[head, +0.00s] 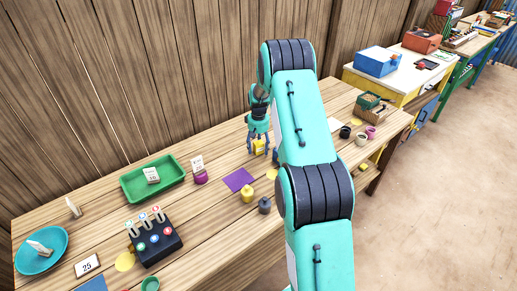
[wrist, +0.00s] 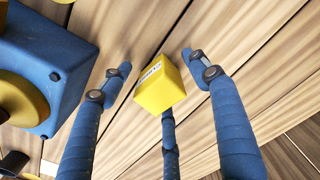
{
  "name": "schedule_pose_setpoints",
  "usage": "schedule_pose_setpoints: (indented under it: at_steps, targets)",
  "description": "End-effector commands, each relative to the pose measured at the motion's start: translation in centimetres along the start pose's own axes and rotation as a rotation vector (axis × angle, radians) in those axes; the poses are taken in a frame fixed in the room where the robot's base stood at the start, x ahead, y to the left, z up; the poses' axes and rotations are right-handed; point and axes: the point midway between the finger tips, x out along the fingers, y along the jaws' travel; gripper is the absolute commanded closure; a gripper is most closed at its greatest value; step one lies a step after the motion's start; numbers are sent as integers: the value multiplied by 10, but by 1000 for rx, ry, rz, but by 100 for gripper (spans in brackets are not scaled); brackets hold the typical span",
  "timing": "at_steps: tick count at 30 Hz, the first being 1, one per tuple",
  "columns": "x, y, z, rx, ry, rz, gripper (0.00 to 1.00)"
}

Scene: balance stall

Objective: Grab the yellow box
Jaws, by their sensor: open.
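The yellow box (head: 259,147) is small, with a white printed label, and stands on the wooden table near my gripper's fingers. In the wrist view the yellow box (wrist: 158,88) lies between my open fingers, with a visible gap to the left and right ones. My gripper (wrist: 158,68) is open and points down over the box. A third finger shows below the box in that view, and whether it touches the box I cannot tell. In the head view my gripper (head: 257,150) hangs over the table with its fingers around the box.
A blue block (wrist: 48,65) with a round yellow part stands left of the fingers in the wrist view. On the table are a purple square (head: 238,180), a purple pot (head: 200,177), a yellow weight (head: 248,195), a grey weight (head: 264,206) and a green tray (head: 130,190).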

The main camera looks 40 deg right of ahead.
Motion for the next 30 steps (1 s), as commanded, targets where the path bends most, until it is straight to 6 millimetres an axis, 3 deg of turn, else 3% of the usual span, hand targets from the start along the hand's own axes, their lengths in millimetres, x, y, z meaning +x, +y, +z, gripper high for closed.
schedule_pose_setpoints:
  at_steps: [2,9,10,23,30]
  targets:
    - [0,0,0,0,0,0,39]
    - [0,0,0,0,0,0,87]
    - [0,0,0,0,0,0,90]
    - [-2,0,0,0,1,0,90]
    - [-19,0,0,0,1,0,90]
